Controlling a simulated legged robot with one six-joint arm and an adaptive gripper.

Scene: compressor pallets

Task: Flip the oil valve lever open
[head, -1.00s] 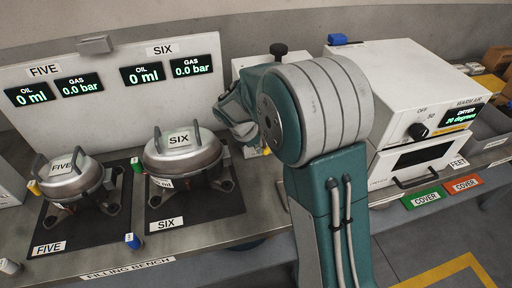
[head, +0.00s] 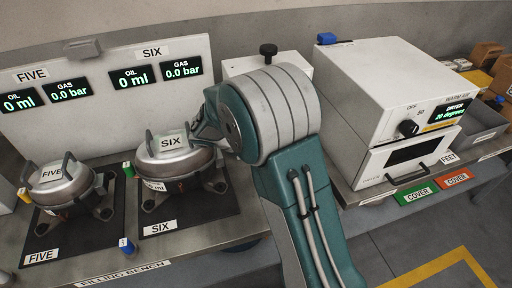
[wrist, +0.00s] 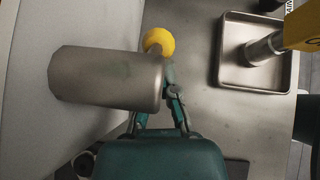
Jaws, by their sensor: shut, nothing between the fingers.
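In the wrist view, my gripper (wrist: 168,76) is shut and empty. Its tips are just below a round yellow knob (wrist: 159,41); I cannot tell whether they touch it. A grey metal cylinder (wrist: 105,78) lies across the view to the left and hides part of the left finger and the area around the knob. Whether the knob belongs to the oil valve lever is not clear, and no lever arm shows plainly. In the head view my arm hides the fingertips, behind and right of compressor SIX (head: 174,163).
A shallow metal tray (wrist: 229,75) with a metal spout and yellow part (wrist: 303,25) is at the wrist view's right. In the head view, compressor FIVE (head: 62,188) stands left, and the white dryer (head: 375,85) right. The displays read 0 ml and 0.0 bar.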

